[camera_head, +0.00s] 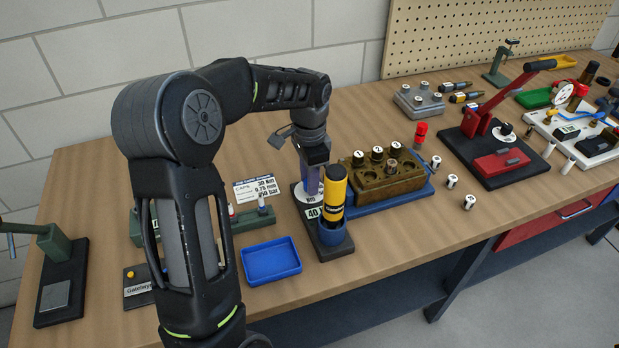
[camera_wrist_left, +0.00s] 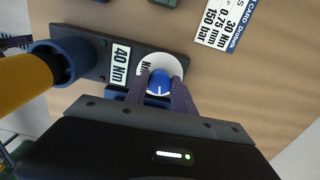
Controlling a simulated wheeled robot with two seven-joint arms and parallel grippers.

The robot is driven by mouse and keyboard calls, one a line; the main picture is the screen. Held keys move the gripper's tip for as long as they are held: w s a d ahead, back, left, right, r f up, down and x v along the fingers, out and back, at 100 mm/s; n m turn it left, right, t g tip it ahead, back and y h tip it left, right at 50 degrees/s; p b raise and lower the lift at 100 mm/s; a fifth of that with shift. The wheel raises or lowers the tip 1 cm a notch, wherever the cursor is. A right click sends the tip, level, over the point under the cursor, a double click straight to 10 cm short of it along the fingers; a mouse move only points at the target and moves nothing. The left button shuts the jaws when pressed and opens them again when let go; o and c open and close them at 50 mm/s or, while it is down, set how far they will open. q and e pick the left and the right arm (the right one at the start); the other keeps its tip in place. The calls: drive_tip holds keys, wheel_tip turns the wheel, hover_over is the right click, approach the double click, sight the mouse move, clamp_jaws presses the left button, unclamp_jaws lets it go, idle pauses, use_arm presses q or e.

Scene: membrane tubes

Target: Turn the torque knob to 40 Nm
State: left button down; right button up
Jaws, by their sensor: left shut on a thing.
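The torque knob (camera_wrist_left: 160,77) is a small blue knob on a white dial (camera_wrist_left: 166,60), fixed to a dark base plate (camera_wrist_left: 100,42). A white line on the knob points toward my gripper in the left wrist view. A "40 Nm" label (camera_wrist_left: 121,62) lies beside the dial; it also shows in the head view (camera_head: 314,212). My left gripper (camera_wrist_left: 160,88) is shut on the knob, one finger on each side. In the head view my left gripper (camera_head: 312,184) reaches down to the plate and hides the knob. The dial's scale is mostly hidden.
A yellow-and-black tool (camera_head: 334,192) stands upright in a blue cup (camera_head: 332,240) close to the gripper. A blue tray (camera_head: 271,261) is left of it. A brass block (camera_head: 366,190) with capped tubes stands right. A card reading 30 Nm (camera_wrist_left: 226,22) stands behind.

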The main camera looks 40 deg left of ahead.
use_arm(q)
drive_tip(key=shift+w+m, duration=0.1)
drive_tip(key=shift+m, duration=0.2)
drive_tip(key=c, duration=1.1)
unclamp_jaws()
drive_tip(key=shift+o, duration=0.2)
drive_tip(key=shift+r, duration=0.1)
drive_tip(key=shift+r+b, duration=0.35)
drive_tip(key=shift+r, duration=3.5)
